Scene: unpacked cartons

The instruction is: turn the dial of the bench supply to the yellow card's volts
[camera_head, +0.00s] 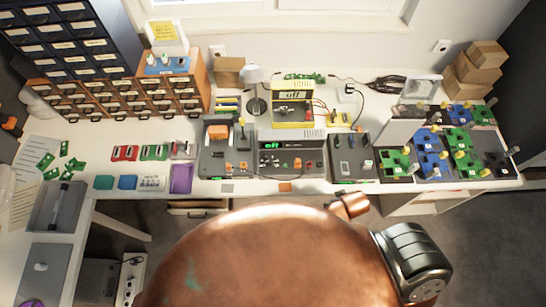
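A yellow card (163,31) with small writing stands in a white holder on top of the brown drawer cabinet at the upper left; its writing is too small to read. A dark unit (290,152) with a lit green display and several small controls sits at the middle of the bench. Behind it is a yellow-framed unit (293,112) whose display appears to read "off". I cannot tell for certain which one is the bench supply, and its dial setting is too small to make out. Neither of my grippers shows in the head view.
A grey station (212,162) with an orange part stands left of the dark unit, and another grey device (350,158) stands to its right. Green and blue circuit boards (432,162) crowd the right. A purple tray (181,179) lies near the front edge. My copper-coloured body covers the lower middle.

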